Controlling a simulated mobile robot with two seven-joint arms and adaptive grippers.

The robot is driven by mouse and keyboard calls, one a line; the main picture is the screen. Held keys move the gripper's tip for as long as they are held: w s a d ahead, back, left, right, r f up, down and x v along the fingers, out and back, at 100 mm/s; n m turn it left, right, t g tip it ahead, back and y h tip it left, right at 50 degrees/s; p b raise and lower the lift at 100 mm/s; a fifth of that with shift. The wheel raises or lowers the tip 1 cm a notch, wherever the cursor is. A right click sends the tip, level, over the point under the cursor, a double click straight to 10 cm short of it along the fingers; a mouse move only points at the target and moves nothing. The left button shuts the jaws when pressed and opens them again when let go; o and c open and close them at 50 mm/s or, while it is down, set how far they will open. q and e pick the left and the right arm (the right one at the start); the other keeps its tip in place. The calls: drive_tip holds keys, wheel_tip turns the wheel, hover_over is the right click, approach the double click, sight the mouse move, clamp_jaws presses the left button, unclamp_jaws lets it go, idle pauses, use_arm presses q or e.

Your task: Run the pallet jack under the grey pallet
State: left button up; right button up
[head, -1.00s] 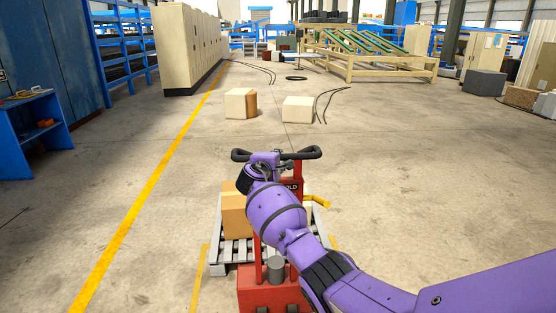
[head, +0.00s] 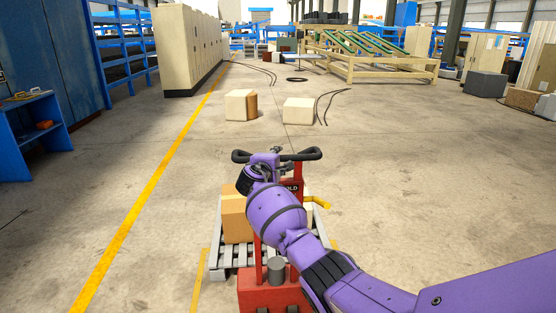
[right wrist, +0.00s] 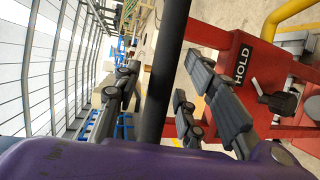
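The red pallet jack (head: 272,293) stands in front of me in the head view, with a HOLD plate on its mast and a black handlebar (head: 303,155). The grey pallet (head: 228,258) lies just beyond the jack's body and carries a cardboard box (head: 234,216). The forks are hidden behind my arm and the jack's body, so I cannot see how deep they sit. My right gripper (right wrist: 162,64) has its fingers either side of the black handle bar, which stays with it; contact at the pads is hard to make out. My left gripper is out of view.
Two pale boxes (head: 241,105) (head: 298,110) stand on the floor ahead, with cables beside the right one. A yellow floor line (head: 150,190) runs along the left. A blue bench (head: 35,130) stands at far left.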

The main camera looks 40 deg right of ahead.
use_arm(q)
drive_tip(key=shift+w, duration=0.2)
use_arm(e)
drive_tip(key=v, duration=1.2)
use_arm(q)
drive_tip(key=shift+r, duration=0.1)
